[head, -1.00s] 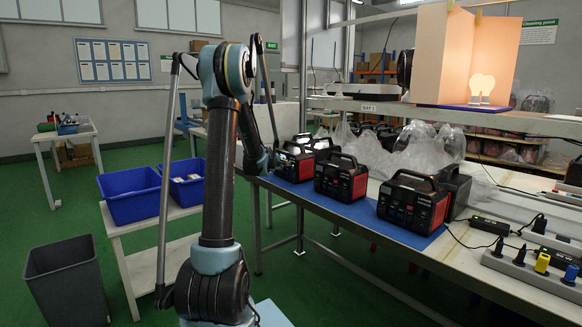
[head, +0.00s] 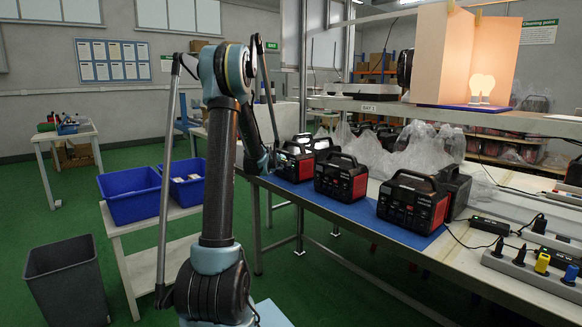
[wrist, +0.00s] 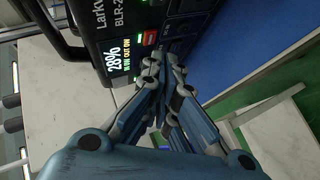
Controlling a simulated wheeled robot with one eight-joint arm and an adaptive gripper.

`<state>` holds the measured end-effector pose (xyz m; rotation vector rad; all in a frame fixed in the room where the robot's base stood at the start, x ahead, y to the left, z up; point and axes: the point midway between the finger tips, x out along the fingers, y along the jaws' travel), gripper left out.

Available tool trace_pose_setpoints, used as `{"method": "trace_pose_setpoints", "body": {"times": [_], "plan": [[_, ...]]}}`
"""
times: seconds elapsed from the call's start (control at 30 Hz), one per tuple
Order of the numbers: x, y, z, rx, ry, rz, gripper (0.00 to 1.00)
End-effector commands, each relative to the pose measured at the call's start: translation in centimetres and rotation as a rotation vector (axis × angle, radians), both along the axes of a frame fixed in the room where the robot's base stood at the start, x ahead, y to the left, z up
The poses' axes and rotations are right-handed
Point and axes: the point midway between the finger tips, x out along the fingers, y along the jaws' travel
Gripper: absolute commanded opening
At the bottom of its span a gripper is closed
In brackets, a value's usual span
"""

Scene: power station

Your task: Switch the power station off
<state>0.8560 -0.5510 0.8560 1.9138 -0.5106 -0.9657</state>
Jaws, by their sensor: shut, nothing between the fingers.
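A black and red power station (head: 295,165) stands at the left end of the row on the blue mat, beside my arm's end. In the wrist view the same power station (wrist: 128,22) fills the top, turned on its side in the picture. Its display (wrist: 118,60) is lit and reads 28%, with smaller text below. A red switch (wrist: 150,37) and small green lights show close to the display. My gripper (wrist: 160,62) is shut and empty, with its fingertips close to the front panel just below the red switch. I cannot tell if they touch the panel.
Two more power stations (head: 341,178) (head: 413,203) stand to the right on the blue mat (head: 318,204). Clear plastic bags lie behind them. Blue bins (head: 131,196) on a side table and a grey bin (head: 66,283) stand at the left.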

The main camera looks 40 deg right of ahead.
Motion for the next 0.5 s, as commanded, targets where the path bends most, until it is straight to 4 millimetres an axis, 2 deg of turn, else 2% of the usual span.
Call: {"method": "trace_pose_setpoints", "body": {"times": [0.2,0.5], "plan": [[-0.09,-0.70,0.10,0.001,0.000,-0.001,0.00],[-0.08,-0.74,0.09,0.001,-0.001,0.000,0.00]]}}
